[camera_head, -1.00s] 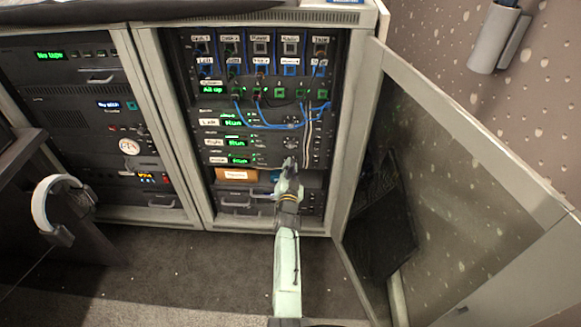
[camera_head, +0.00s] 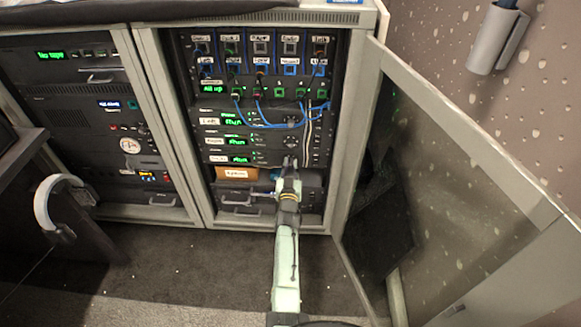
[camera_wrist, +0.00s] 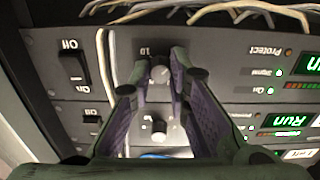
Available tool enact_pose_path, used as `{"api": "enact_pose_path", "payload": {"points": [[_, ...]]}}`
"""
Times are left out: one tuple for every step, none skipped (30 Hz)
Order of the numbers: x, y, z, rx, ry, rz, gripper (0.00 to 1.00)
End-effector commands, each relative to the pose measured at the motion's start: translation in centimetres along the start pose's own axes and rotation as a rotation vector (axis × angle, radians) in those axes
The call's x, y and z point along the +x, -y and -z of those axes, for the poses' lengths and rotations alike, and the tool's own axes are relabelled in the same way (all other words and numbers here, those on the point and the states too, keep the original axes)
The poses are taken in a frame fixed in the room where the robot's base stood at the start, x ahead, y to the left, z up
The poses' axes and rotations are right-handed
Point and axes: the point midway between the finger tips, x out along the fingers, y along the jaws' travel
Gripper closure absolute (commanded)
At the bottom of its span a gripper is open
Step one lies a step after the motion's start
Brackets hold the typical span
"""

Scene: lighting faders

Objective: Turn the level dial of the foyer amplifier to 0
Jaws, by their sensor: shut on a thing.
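The lowest of the three amplifiers with a green Run display (camera_head: 239,158) sits in the right rack. Its name label is too small to read, so I cannot tell for sure that it is the foyer one. My gripper (camera_head: 290,160) is at this amplifier's right part. In the wrist view, which is upside down, my gripper (camera_wrist: 160,82) is shut on a small grey level dial (camera_wrist: 160,73), with one finger on each side. A "10" mark shows beside the dial; the fingers hide most of its scale, and I cannot read its setting.
A similar dial (camera_wrist: 158,129) on the neighbouring amplifier is close to the fingers. Power switches (camera_wrist: 72,66) and pale cables (camera_wrist: 104,80) are beside them. Blue patch cables (camera_head: 265,123) hang above. The open rack door (camera_head: 455,170) stands to the right.

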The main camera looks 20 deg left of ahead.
Motion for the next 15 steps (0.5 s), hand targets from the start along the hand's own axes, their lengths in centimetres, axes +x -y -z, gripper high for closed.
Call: {"api": "enact_pose_path", "payload": {"points": [[-0.01, 0.08, 0.00, -0.003, 0.000, 0.001, 1.00], [-0.01, 0.08, 0.00, -0.003, 0.000, 0.001, 1.00], [-0.01, 0.08, 0.00, -0.003, 0.000, 0.001, 1.00], [-0.01, 0.09, -0.01, -0.003, 0.000, 0.001, 1.00], [-0.01, 0.09, -0.01, -0.003, 0.000, 0.001, 1.00], [-0.01, 0.09, -0.01, -0.003, 0.000, 0.002, 1.00], [-0.01, 0.09, -0.01, -0.003, 0.000, 0.002, 1.00], [-0.01, 0.10, -0.01, -0.003, 0.000, 0.002, 1.00], [-0.01, 0.10, -0.01, -0.003, 0.000, 0.002, 1.00], [-0.01, 0.10, -0.01, -0.003, 0.000, 0.002, 0.82], [-0.01, 0.10, -0.01, -0.003, 0.000, 0.002, 0.80], [-0.01, 0.10, -0.01, -0.002, 0.000, 0.002, 0.78], [-0.01, 0.10, -0.01, -0.002, 0.000, 0.002, 0.76], [-0.01, 0.09, -0.01, -0.002, 0.000, 0.002, 0.74], [-0.01, 0.09, -0.01, -0.002, 0.000, 0.002, 0.71]]}}
